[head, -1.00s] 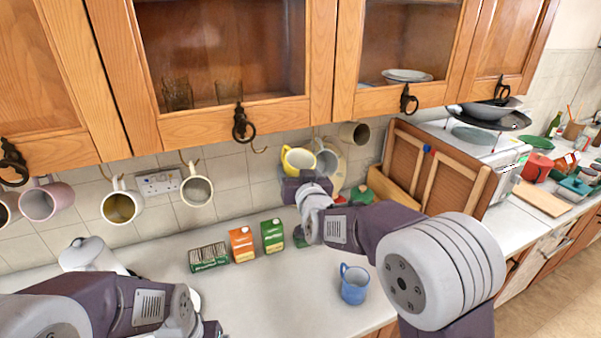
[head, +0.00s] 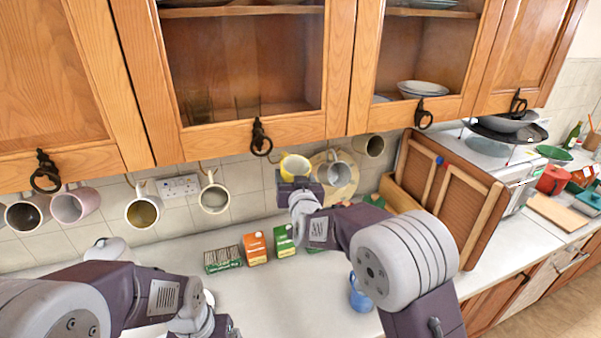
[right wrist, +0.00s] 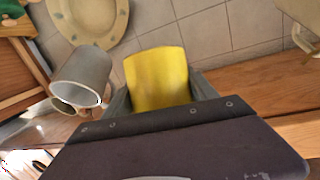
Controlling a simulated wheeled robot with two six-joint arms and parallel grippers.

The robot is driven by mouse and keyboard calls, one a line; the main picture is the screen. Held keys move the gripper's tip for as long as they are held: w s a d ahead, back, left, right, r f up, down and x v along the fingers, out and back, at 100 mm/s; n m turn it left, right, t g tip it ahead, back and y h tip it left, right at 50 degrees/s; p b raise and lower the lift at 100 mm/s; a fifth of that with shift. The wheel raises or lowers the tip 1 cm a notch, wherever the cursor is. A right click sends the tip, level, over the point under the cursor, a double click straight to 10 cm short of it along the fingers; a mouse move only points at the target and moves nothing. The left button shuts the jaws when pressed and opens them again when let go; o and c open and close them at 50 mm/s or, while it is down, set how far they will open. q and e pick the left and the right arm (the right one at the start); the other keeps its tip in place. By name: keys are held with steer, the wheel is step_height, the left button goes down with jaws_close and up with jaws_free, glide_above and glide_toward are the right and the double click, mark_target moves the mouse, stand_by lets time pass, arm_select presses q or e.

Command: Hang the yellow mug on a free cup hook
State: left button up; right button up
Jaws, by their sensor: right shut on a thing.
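The yellow mug (head: 295,165) is in my right gripper (head: 298,181), just under the front edge of the wall cupboard. In the right wrist view the yellow mug (right wrist: 157,78) sits between the two fingers, which are shut on it. Its handle is hidden. Cup hooks run along the cupboard's underside; several carry mugs. The stretch beside the yellow mug's left side bears no hanging mug, but the hook there is not clear now. My left gripper (head: 222,328) is low at the bottom edge, mostly hidden, and its jaws cannot be made out.
A grey mug (head: 338,173) hangs close to the right of the yellow one, before a round yellowish plate. A cream mug (head: 213,198) hangs to the left. Cartons (head: 256,247) and a blue mug (head: 360,295) stand on the counter. A cupboard pull (head: 260,138) hangs above.

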steer(key=shift+s+a+f, duration=0.1)
steer(key=shift+s+a, duration=0.05)
steer(key=shift+a, duration=0.55)
steer(key=shift+s+a+f+b, duration=0.2)
steer(key=shift+a+f+b, duration=0.1)
steer(key=shift+a+f, duration=0.3)
steer(key=o, duration=1.8)
steer(key=shift+s+f, duration=0.1)
